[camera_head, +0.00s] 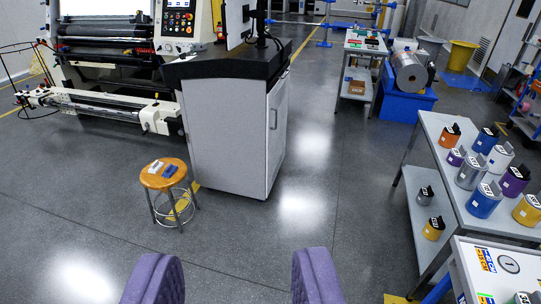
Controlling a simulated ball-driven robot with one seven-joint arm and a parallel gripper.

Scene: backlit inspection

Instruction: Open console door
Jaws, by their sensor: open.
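The console (222,130) is a grey cabinet with a black top, standing upright on the floor in the upper middle of the head camera view. Its door (279,145) is on the narrow right-hand face, seen at a steep angle, and looks closed. A slim dark vertical handle (274,119) sits on that door. My gripper (235,272) shows as two purple fingers at the bottom edge, wide apart. It is open and empty, well in front of the console and touching nothing.
A round wooden stool (163,173) with small blue items stands left of the console. At right, a grey table (440,128) holds several coloured cans. A cart (361,77) and a blue stand (405,101) are farther back. The floor between the console and right table is clear.

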